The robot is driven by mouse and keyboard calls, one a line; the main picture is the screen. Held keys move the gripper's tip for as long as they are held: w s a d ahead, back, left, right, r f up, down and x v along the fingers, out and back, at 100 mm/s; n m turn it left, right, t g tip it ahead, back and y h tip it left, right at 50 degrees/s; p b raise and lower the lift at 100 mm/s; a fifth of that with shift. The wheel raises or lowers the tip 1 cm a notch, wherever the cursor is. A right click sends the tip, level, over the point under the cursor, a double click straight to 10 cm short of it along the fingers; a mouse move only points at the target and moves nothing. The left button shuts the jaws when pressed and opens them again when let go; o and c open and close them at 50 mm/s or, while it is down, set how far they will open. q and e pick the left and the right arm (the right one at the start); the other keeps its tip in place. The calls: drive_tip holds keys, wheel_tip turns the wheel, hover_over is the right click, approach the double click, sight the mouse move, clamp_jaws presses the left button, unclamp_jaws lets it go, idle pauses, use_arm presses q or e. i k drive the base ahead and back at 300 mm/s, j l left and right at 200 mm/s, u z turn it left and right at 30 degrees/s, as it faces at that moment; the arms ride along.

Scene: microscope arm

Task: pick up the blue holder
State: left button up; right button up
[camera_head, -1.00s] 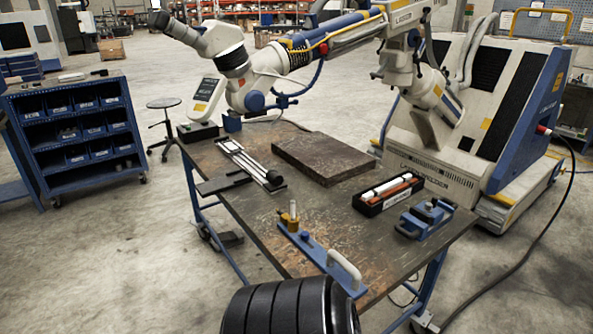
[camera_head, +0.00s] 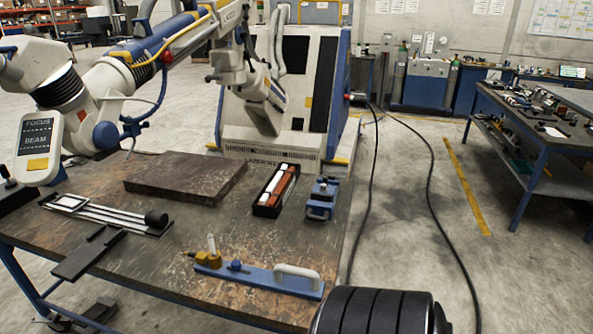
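Two blue items on the worktable could be the holder, and I cannot tell which one is meant. One is a long flat blue bar (camera_head: 258,278) near the table's front edge. It has a white loop handle at its right end, a blue knob and a brass-coloured block with a pale upright pin at its left end. The other is a small dark-blue clamp-like block (camera_head: 322,198) near the right edge, beside the black tray. Both rest on the table with nothing holding them.
The worktable (camera_head: 205,230) also bears a dark slab (camera_head: 185,178), a black tray (camera_head: 268,208) with white and red-brown rods, and a metal rail fixture (camera_head: 105,215). A large microscope arm (camera_head: 165,45) hangs over the back. A cable lies on open floor right of the table.

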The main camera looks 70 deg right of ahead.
sight(294, 280)
drive_tip(key=i+z, duration=0.15)
drive_tip(key=z, duration=0.25)
drive_tip(key=i+z, duration=0.15)
drive_tip(key=z, duration=0.3)
drive_tip(key=i+j+z, duration=0.1)
drive_tip(key=z, duration=0.3)
drive_tip(key=i+j+z, duration=0.1)
drive_tip(key=z, duration=0.35)
drive_tip(key=i+j+z, duration=0.1)
drive_tip(key=z, duration=0.3)
drive_tip(key=i+j+z, duration=0.15)
drive_tip(key=z, duration=0.2)
drive_tip(key=i+j+z, duration=0.1)
drive_tip(key=j+z, duration=0.2)
